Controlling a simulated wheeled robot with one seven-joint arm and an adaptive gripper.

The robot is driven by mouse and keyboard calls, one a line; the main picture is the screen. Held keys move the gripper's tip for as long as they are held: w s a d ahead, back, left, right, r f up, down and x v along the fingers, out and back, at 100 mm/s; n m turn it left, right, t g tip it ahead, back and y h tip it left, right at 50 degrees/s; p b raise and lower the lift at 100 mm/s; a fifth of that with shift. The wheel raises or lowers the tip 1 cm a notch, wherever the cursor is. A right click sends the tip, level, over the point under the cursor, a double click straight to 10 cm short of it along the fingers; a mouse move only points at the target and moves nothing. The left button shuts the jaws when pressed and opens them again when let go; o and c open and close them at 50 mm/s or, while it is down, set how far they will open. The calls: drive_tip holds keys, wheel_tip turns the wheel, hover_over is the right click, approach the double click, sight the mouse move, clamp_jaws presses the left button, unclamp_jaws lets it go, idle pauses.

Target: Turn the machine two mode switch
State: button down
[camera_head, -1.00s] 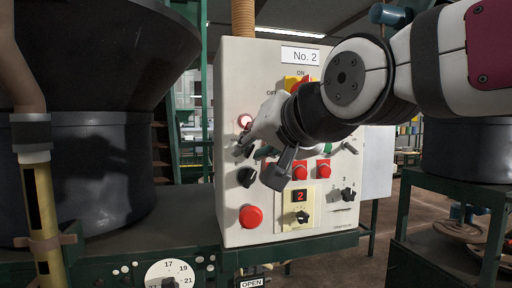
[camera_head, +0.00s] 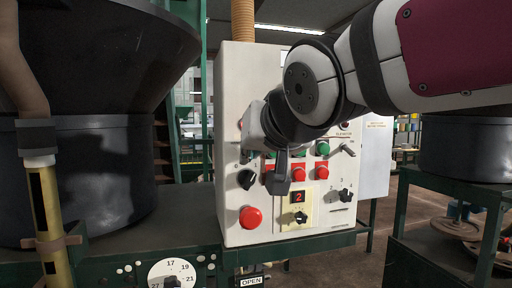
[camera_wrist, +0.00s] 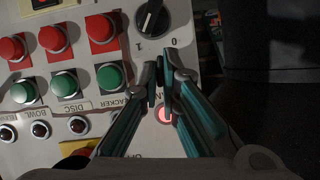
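The white control panel (camera_head: 232,130) stands in front of me, tilted slightly in the head view. A black rotary switch (camera_head: 247,180) sits at its left, and it shows in the wrist view (camera_wrist: 152,18) with 0 and 1 marks. Another black knob (camera_head: 301,217) sits below a red display reading 2. A third black knob (camera_head: 346,195) is at the lower right. I cannot tell which is the mode switch. My gripper (camera_head: 277,185) is in front of the panel, fingers pointing down. In the wrist view its fingertips (camera_wrist: 160,62) are close together, below the 0–1 switch, with nothing visibly held.
A red button (camera_head: 250,217) is at the panel's lower left. Red buttons (camera_wrist: 55,38) and green buttons (camera_wrist: 64,84) lie beside the fingers. A lit red lamp (camera_wrist: 165,113) shows between them. A large dark hopper (camera_head: 85,165) stands left. A green frame (camera_head: 405,215) stands right.

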drive_tip(key=n+h+b, duration=0.1)
drive_tip(key=b, duration=0.1)
drive_tip(key=n+h+b, duration=0.1)
drive_tip(key=n+b, duration=0.1)
drive_tip(key=n+t+h+b, duration=0.1)
drive_tip(key=n+b, duration=0.1)
drive_tip(key=shift+s+a+f, duration=0.15)
drive_tip(key=shift+a, duration=0.15)
drive_tip(key=shift+s+a+h+b, duration=0.15)
drive_tip(key=shift+h+b, duration=0.15)
drive_tip(key=shift+b, duration=0.1)
drive_tip(key=c, duration=1.8)
unclamp_jaws()
drive_tip(key=v, duration=1.1)
drive_tip(key=shift+s+d, duration=0.25)
drive_tip(key=shift+d, duration=0.05)
